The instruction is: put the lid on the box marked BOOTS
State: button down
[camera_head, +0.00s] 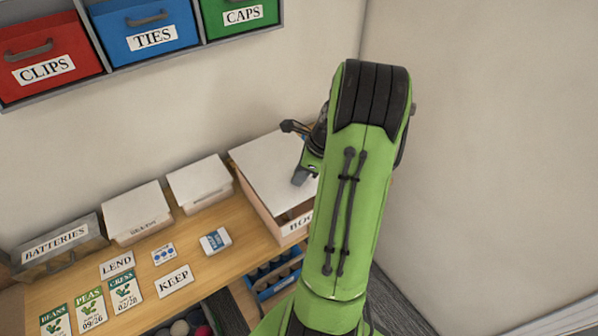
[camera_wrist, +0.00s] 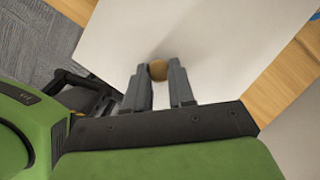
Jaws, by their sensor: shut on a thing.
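The box marked BOOTS (camera_head: 292,226) stands at the right end of the wooden shelf; only the first letters of its label show beside my arm. A large white lid (camera_head: 262,168) lies over the box top, and a brownish strip shows below its front edge. I cannot tell whether it is fully seated. My gripper (camera_head: 303,176) is over the lid, partly hidden by my green arm. In the wrist view, my gripper (camera_wrist: 158,80) is shut on the round wooden knob (camera_wrist: 158,70) of the white lid (camera_wrist: 205,40).
Two white-lidded boxes (camera_head: 137,210) (camera_head: 200,182) and a BATTERIES bin (camera_head: 58,245) stand to the left. Cards, seed packets and a small box (camera_head: 215,241) lie in front. Bins marked CLIPS (camera_head: 45,62), TIES (camera_head: 148,32) and CAPS (camera_head: 240,14) are above. A wall is close at right.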

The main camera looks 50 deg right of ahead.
aim_at(306, 184)
jog(key=shift+s+r, duration=0.2)
jog(key=shift+s, duration=0.5)
jog(key=shift+w, duration=0.3)
jog(key=shift+f, duration=0.35)
notch_tip(306, 184, down, 3)
jog(key=shift+s+r+b, duration=0.15)
jog(key=shift+b, duration=0.5)
jog(key=shift+f, duration=0.3)
jog(key=shift+f, duration=0.95)
dwell(0.5)
jog(key=c, duration=0.9)
grip_release()
